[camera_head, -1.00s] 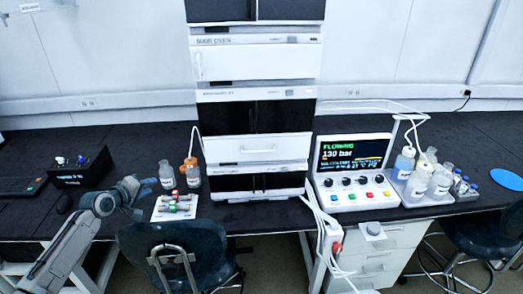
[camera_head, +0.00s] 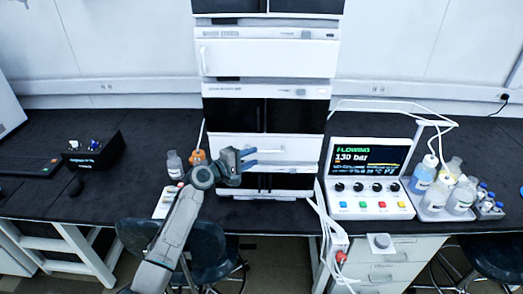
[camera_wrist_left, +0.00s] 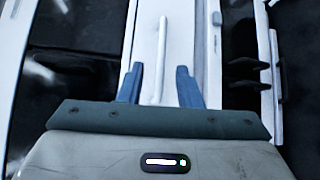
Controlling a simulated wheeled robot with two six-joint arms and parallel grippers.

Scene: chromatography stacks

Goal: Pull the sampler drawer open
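The sampler drawer (camera_head: 300,143) is a white front panel with a bar handle (camera_head: 270,151), low in the instrument stack. It looks shut. My left gripper (camera_head: 254,158) is in front of the panel's left part, with its blue fingers pointing right, and hides some of it. In the left wrist view the white drawer front (camera_wrist_left: 205,50) lies ahead and its handle (camera_wrist_left: 162,55) runs lengthwise. The open fingers (camera_wrist_left: 159,68) are on either side of the handle's near end; I cannot tell whether they touch it. My right gripper is not in view.
A control box (camera_head: 368,180) with a lit screen stands right of the stack. A bottle tray (camera_head: 440,212) is farther right. Small bottles (camera_head: 174,165) stand left of the stack, near my arm. A black box (camera_head: 93,150) sits at left. A chair (camera_head: 207,245) is below the bench edge.

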